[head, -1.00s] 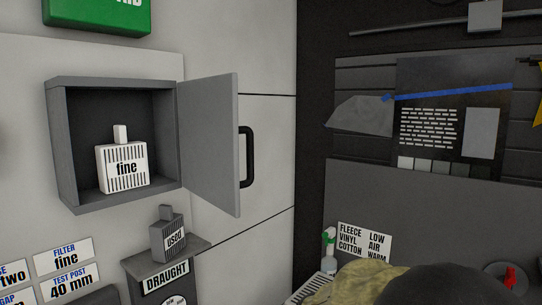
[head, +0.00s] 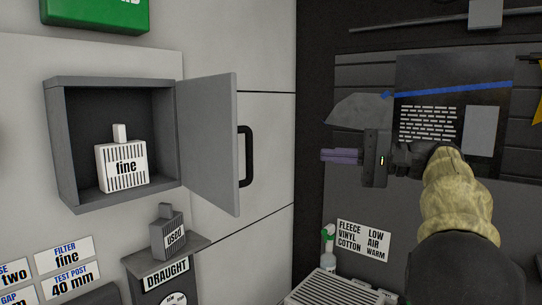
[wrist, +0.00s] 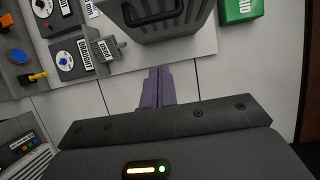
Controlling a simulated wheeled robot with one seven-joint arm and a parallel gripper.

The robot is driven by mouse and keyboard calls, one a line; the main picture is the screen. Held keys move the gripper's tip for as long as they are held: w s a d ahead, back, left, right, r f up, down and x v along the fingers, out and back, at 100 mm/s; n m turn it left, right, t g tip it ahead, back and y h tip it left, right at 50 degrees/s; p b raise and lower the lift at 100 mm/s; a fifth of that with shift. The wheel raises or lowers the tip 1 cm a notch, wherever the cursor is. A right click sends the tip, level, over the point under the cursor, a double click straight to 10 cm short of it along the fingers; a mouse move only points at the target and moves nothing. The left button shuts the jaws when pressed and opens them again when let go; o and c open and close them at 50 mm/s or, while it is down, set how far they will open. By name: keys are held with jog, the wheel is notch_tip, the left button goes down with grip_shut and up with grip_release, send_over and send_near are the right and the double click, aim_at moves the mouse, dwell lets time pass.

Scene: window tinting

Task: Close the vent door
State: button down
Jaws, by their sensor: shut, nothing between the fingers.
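The grey vent door (head: 210,145) stands wide open in the head view, hinged at the right side of the grey vent box (head: 60,150). A black handle (head: 247,157) sits on the door's far face. Inside the box stands a white filter block marked "fine" (head: 124,168). My gripper (head: 324,156), with purple fingers, is shut and empty, to the right of the door and apart from it, pointing left. In the wrist view my gripper (wrist: 158,72) points toward the wall, with the door (wrist: 170,25) and its handle (wrist: 152,14) beyond the fingertips.
A grey block marked "used" (head: 168,238) stands on the small draught shelf (head: 190,246) below the door. A spray bottle (head: 328,245) stands at the lower middle. A green box (head: 95,14) hangs above the vent. The space between my gripper and the door looks clear.

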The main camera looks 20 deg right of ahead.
jog(key=s+a+p+x, duration=0.1)
jog(key=p+x, duration=0.4)
jog(key=x, duration=0.8)
jog(key=shift+s+a+p, duration=0.2)
jog(key=shift+s+p, duration=0.2)
jog(key=shift+s, duration=0.3)
jog(key=shift+a+f, duration=0.1)
jog(key=shift+a, duration=0.05)
